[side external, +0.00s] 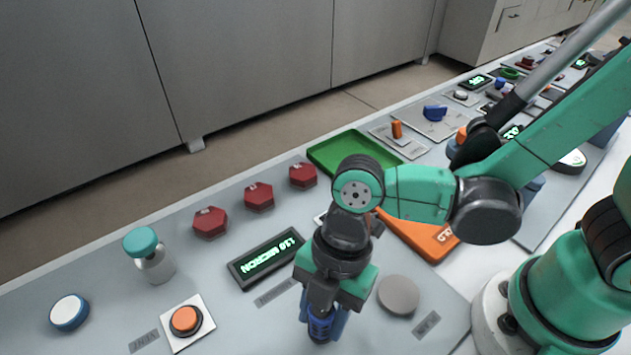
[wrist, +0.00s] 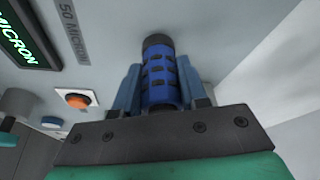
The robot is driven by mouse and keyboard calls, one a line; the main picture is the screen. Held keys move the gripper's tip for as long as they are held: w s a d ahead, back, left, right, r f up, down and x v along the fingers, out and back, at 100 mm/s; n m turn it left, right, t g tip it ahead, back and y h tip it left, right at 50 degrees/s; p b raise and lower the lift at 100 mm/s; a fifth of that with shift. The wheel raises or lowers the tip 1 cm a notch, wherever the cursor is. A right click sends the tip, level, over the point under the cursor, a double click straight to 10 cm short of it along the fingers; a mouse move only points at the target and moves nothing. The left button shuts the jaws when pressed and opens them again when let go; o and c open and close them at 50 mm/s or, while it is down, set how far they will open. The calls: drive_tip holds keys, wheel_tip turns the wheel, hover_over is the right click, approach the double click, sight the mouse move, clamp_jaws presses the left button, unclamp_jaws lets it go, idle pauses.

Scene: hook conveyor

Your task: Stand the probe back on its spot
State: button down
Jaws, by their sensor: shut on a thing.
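The probe (side external: 320,334) is a blue cylinder with dark bands or slots and a dark end. My gripper (side external: 322,318) is shut on it, over the front part of the grey panel. In the wrist view the probe (wrist: 158,75) sits between the two blue fingers of my gripper (wrist: 160,88), its dark end pointing away from the palm. I cannot tell whether its lower end touches the panel. A round grey disc (side external: 399,296) lies bare on the panel, right of the gripper; whether it is the probe's spot is not marked.
A green-lit display (side external: 266,258) and an orange button (side external: 186,320) are left of the gripper. A teal-capped bottle (side external: 150,255), a white-topped blue knob (side external: 69,312) and red hexagonal pieces (side external: 259,197) stand farther left. Green (side external: 345,150) and orange (side external: 430,240) trays lie behind.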

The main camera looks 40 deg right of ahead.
drive_tip(key=shift+f, duration=0.25)
drive_tip(key=shift+c, duration=2.4)
unclamp_jaws()
drive_tip(key=shift+f, duration=0.15)
drive_tip(key=v, duration=1.2)
drive_tip(key=w+d+m+t+h, duration=0.1)
drive_tip(key=w+d+m+t, duration=0.2)
drive_tip(key=d+m, duration=0.5)
drive_tip(key=w+d+m+t+h, duration=0.2)
drive_tip(key=w+d+m+t, duration=0.2)
drive_tip(key=d+m, duration=0.4)
drive_tip(key=m+t, duration=0.1)
drive_tip(key=m, duration=0.5)
drive_tip(key=shift+w+d+m+t+h, duration=0.3)
